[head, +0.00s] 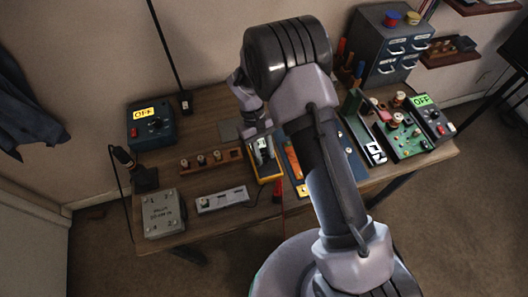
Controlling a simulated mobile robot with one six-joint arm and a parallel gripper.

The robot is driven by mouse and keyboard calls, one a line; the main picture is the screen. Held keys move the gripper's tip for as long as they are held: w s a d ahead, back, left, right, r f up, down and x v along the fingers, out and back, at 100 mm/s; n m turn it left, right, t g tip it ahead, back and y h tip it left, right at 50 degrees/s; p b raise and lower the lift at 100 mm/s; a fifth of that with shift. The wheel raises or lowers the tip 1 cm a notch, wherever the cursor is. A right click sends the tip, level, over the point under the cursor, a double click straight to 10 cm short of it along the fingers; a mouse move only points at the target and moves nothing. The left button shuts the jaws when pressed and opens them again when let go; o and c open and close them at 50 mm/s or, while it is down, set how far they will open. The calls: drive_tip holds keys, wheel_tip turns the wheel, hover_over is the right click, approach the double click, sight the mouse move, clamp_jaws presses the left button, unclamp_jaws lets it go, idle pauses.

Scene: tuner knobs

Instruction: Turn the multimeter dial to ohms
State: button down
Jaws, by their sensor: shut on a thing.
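The multimeter (267,178) is a yellow-edged device with a dark face, lying on the workbench near the middle of the head view. My gripper (262,146) reaches down over it from above. The fingers are shut at the dial's place on the multimeter's face. The dial itself is hidden behind the fingers, so I cannot read which setting it points to. The multimeter's screen and markings are also too small or covered to read.
A blue box (152,124) with a yellow OFF display stands at the back left. A wooden rack (211,160) and a grey strip (222,199) lie left of the multimeter. A green circuit board (403,137) and drawer cabinet (391,45) are at right.

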drive_tip(key=m, duration=0.2)
drive_tip(key=m+y, duration=0.1)
drive_tip(key=m, duration=0.1)
drive_tip(key=shift+d+m+y, duration=0.15)
drive_tip(key=shift+m+y, duration=0.15)
drive_tip(key=m+y+b, duration=0.1)
drive_tip(key=m, duration=0.3)
drive_tip(key=shift+d+m+y, duration=0.1)
drive_tip(key=shift+m+y, duration=0.2)
drive_tip(key=shift+y, duration=0.1)
drive_tip(key=m+y+b, duration=0.1)
drive_tip(key=m, duration=0.4)
drive_tip(key=shift+d+f+t+y+b, duration=0.1)
drive_tip(key=shift+d+t+y+b, duration=0.05)
drive_tip(key=shift+t+y+b, duration=0.25)
drive_tip(key=shift+s+m+t+y+b, duration=0.1)
drive_tip(key=shift+m+t+y+b, duration=0.35)
drive_tip(key=shift+m, duration=1.35)
drive_tip(key=c, duration=1.1)
unclamp_jaws()
